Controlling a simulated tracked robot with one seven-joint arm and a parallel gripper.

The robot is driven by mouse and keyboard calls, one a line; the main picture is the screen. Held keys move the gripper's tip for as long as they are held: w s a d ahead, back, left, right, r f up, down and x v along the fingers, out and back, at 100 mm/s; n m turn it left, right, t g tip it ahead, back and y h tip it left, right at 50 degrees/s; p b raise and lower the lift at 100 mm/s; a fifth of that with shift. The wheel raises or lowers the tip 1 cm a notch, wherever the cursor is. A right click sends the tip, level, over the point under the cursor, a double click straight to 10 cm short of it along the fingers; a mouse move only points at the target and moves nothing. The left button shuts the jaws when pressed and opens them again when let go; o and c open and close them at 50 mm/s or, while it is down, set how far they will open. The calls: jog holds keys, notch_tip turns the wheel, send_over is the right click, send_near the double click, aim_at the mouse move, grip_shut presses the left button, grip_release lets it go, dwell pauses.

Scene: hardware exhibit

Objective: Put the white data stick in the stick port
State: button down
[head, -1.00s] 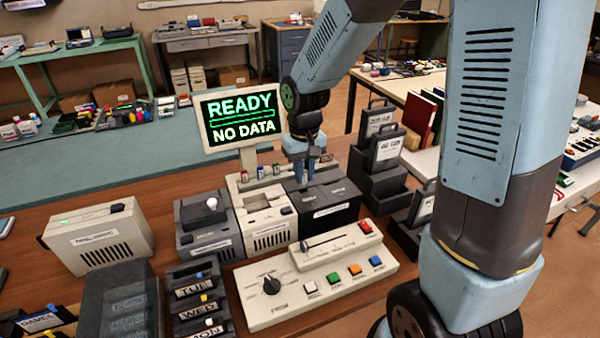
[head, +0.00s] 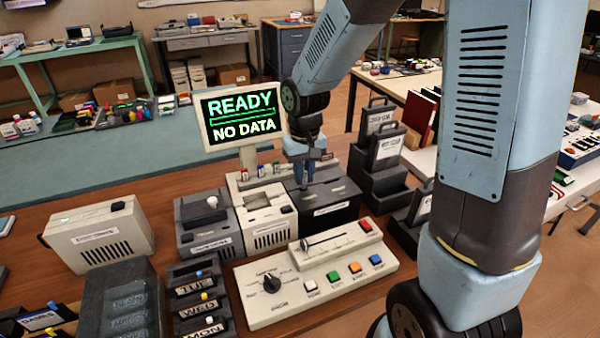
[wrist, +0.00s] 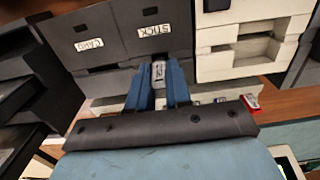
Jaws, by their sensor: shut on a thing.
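My gripper (wrist: 158,92) is shut on the white data stick (wrist: 158,73), which shows as a small pale piece between the blue fingers. In the head view my gripper (head: 304,172) is above the back of a dark box (head: 325,212); the stick cannot be made out there. In the wrist view this dark box (wrist: 120,55) has a face labelled STICK (wrist: 153,31) and one labelled CARD (wrist: 88,45). The stick is in front of the STICK face, just below its label. The fingers and stick hide the port, so I cannot tell whether the tip is inside.
A screen (head: 242,116) reads READY, NO DATA. A cream reader (head: 267,222) stands left of the dark box, and a control panel (head: 318,273) with coloured buttons is in front. Several small sticks (head: 260,171) stand behind. Dark holders (head: 380,165) with cartridges are at right.

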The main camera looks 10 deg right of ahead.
jog(key=shift+f, duration=1.05)
jog(key=c, duration=1)
grip_release()
jog(key=shift+o, duration=0.2)
jog(key=shift+r, duration=0.1)
jog(key=shift+w+r, duration=0.1)
jog(key=shift+r, duration=3.8)
